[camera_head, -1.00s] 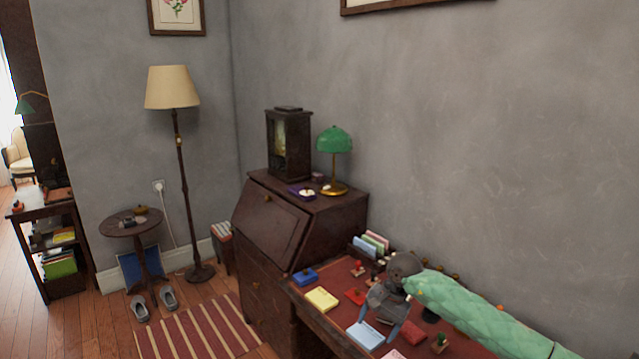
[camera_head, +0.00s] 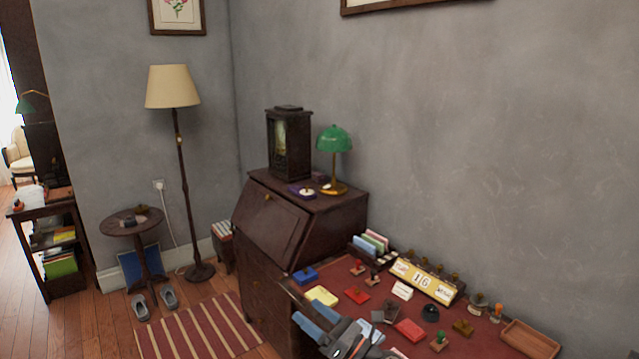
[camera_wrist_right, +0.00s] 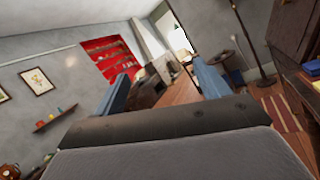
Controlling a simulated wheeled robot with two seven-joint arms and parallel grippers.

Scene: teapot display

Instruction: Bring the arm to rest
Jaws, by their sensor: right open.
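My right gripper (camera_head: 309,317) is at the bottom of the head view, in front of the desk's near left corner. Its two blue fingers are apart with nothing between them. In the right wrist view the fingers (camera_wrist_right: 165,84) stand wide apart, with the room's floor and far wall beyond them. The rest of my right arm is mostly below the head view. My left gripper is not in view.
The desk (camera_head: 338,276) holds a calendar block (camera_head: 425,280), stamps, coloured pads and a wooden tray (camera_head: 530,339). A dark bureau (camera_head: 270,226) with a green lamp (camera_head: 334,141) stands beyond. A striped rug (camera_head: 197,330) lies left of the desk.

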